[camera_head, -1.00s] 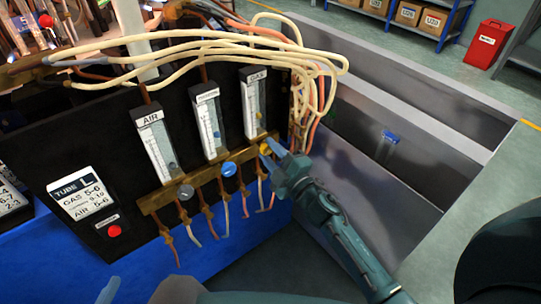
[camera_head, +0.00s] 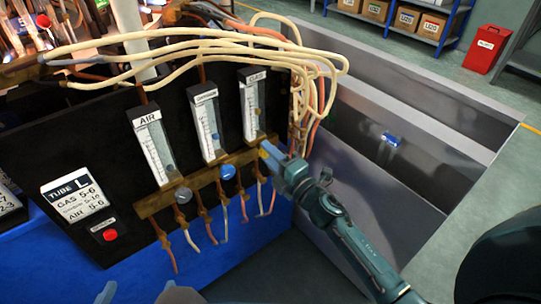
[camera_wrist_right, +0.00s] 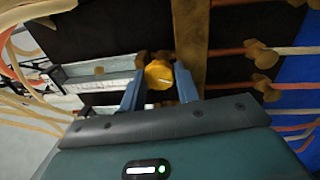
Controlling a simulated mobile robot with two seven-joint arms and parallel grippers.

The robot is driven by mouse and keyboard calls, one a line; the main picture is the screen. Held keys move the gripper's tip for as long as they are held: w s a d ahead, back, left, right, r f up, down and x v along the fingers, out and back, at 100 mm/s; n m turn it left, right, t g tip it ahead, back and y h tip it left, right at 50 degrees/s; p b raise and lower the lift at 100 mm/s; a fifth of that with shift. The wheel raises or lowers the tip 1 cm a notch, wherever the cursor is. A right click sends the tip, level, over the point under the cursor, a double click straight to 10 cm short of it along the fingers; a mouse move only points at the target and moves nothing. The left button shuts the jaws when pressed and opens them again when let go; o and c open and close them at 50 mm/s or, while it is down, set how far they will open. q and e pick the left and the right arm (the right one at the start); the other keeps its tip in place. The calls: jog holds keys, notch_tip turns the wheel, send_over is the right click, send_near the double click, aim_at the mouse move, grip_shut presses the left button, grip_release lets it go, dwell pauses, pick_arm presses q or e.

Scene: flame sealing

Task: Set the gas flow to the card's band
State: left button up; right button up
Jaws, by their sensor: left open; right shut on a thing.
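The card (camera_head: 75,198) on the left of the black panel reads TUBE L, GAS 5-6, AIR 5-6, with a smaller middle line. The GAS flowmeter (camera_head: 252,108) is the rightmost of three upright tubes; its float reading is too small to tell. My right gripper (camera_head: 271,153) is at the foot of this tube. In the right wrist view its two blue fingers are shut on the yellow gas knob (camera_wrist_right: 158,74). The fingers cover this knob in the head view. My left gripper shows only as a pale blue fingertip (camera_head: 106,292) at the bottom left, open and away from the panel.
The AIR flowmeter (camera_head: 152,145) has a grey knob (camera_head: 183,195); the middle flowmeter (camera_head: 207,128) has a blue knob (camera_head: 227,171). Hoses (camera_head: 200,45) loop above and beside the panel. A red button (camera_head: 110,235) sits below the card. A grey trough (camera_head: 400,150) lies at right.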

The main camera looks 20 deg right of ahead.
jog(key=o, duration=1)
jog(key=shift+c, duration=0.2)
jog(key=v, duration=1.3)
jog(key=shift+s, duration=0.1)
